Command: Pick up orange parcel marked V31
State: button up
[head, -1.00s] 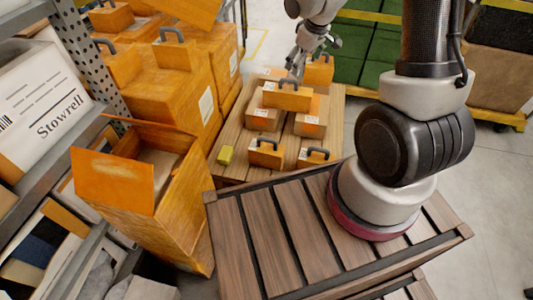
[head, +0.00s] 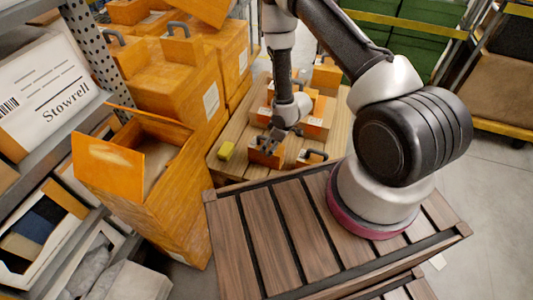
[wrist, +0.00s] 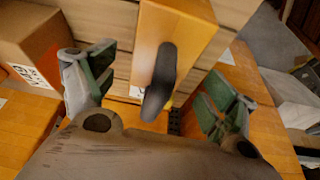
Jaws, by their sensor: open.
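Several orange parcels with dark handles stand on the wooden pallet table (head: 228,165). My gripper (head: 271,143) is low over the near-left orange parcel (head: 262,158), which it partly hides in the head view. In the wrist view my gripper (wrist: 155,95) is open, with one green-padded finger on each side. An orange parcel (wrist: 185,25) with a dark handle (wrist: 160,85) shows between the fingers, and the handle stands in the gap. I cannot tell whether the fingers touch it. No V31 mark can be read on any parcel.
Another orange parcel (head: 312,157) sits close on the right. An open orange box (head: 150,200) and stacked large orange boxes (head: 175,85) stand at the left, beside a metal rack (head: 85,60).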

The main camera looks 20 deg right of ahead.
jog(key=x, duration=0.4)
jog(key=shift+w, duration=0.15)
jog(key=c, duration=1.5)
